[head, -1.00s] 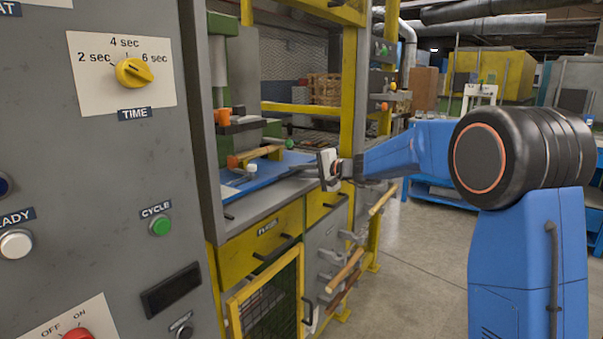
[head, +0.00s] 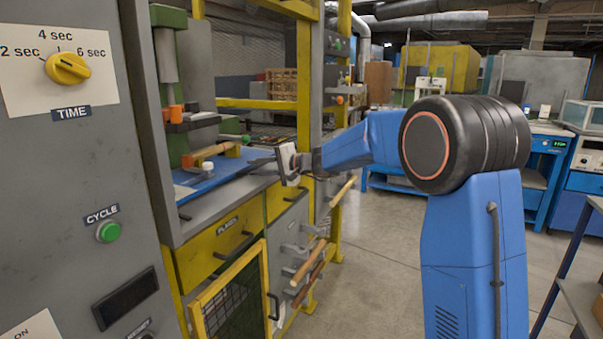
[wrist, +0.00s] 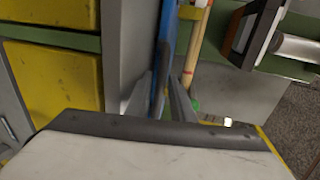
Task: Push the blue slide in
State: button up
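The blue slide (head: 210,177) is a flat blue plate on the grey bench of the press, with a wooden-handled clamp (head: 208,153) and a white knob (head: 208,167) above it. My gripper (head: 258,161) is at the slide's right end in the head view, its palm facing the press. In the wrist view the slide (wrist: 167,25) appears edge-on as a narrow blue strip. My two grey fingers (wrist: 160,98) stand apart, with the strip's near end between or just beyond them. I cannot tell whether they touch it.
Yellow drawers (head: 220,240) and a mesh door (head: 235,300) lie below the bench. Wooden-handled levers (head: 308,262) stick out beside them. A yellow post (head: 303,110) rises behind my gripper. The floor (head: 375,265) between the press and my arm is clear.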

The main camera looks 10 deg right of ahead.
jog(key=f+v, duration=0.3)
jog(key=v, duration=1.1)
jog(key=d+f+v, duration=0.1)
jog(key=f+v, duration=0.2)
jog(key=v, duration=1.1)
jog(key=shift+s+d+r, duration=0.3)
jog(key=shift+s+r, duration=0.1)
jog(key=shift+r, duration=0.1)
jog(key=s+a+f+n+g+h, duration=0.1)
jog(key=s+a+f+g+h, duration=0.15)
jog(key=s, duration=0.45)
jog(key=s+a+f+n+g+h, duration=0.1)
jog(key=s+a+f+n, duration=0.15)
jog(key=s, duration=0.45)
jog(key=s+a+f+g+h, duration=0.1)
jog(key=s+a+f+g, duration=0.15)
jog(key=s, duration=0.55)
jog(key=s+d+f+n+h, duration=0.2)
jog(key=s+d+f+h, duration=0.2)
jog(key=s, duration=0.5)
jog(key=s+d+f+n+t+h, duration=0.1)
jog(key=s+d+f+h, duration=0.3)
jog(key=s, duration=0.5)
jog(key=shift+d+f+n+t, duration=0.35)
jog(key=shift+d+f, duration=0.3)
jog(key=shift+d, duration=0.4)
jog(key=shift+c, duration=0.5)
